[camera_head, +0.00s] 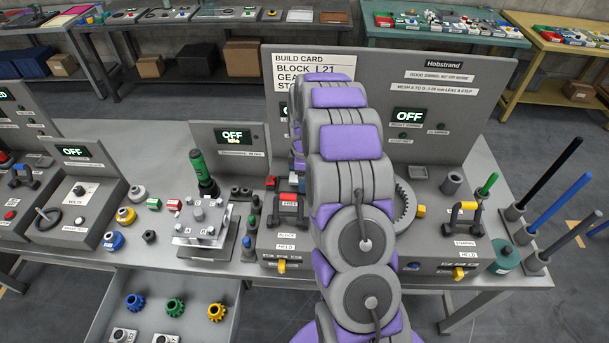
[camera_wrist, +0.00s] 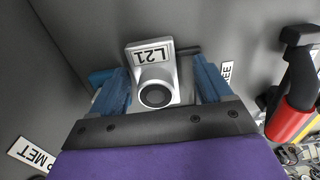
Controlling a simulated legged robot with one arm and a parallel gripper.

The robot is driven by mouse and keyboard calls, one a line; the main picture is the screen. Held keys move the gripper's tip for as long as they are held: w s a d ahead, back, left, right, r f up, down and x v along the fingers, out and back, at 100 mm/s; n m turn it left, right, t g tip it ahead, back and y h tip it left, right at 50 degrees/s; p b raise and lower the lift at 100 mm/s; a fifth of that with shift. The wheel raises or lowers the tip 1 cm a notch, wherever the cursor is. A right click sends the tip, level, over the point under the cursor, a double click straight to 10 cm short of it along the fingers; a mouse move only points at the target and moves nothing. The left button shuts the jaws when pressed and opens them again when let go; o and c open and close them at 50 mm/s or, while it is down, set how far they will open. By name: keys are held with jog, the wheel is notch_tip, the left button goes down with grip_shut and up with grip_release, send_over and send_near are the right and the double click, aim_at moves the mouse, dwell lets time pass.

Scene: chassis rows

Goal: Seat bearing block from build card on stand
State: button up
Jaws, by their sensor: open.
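The build card (camera_head: 309,69) on the stand's upright panel reads BLOCK L21; its lower lines are partly hidden by my arm. The stand (camera_head: 463,133) is labelled Hobstrand. In the wrist view, the bearing block (camera_wrist: 152,62) is pale metal, with an L21 label and a dark round bore. It is between the blue fingers of my gripper (camera_wrist: 160,85), which is open with a finger on each side. I cannot tell whether the fingers touch it or whether it is seated.
A red-handled clamp (camera_head: 288,208) stands by labels FREE and HELD; its red handle (camera_wrist: 288,120) is close right of the gripper. A yellow-handled clamp (camera_head: 463,218) is at the stand's right. An open drawer (camera_head: 222,325) holds gears and blocks at front left.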

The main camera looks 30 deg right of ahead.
dwell(0.3)
jog(key=shift+r, duration=0.3)
notch_tip(320, 180, up, 17)
jog(key=p, duration=0.2)
jog(key=shift+f, duration=0.15)
jog(key=shift+d, duration=0.1)
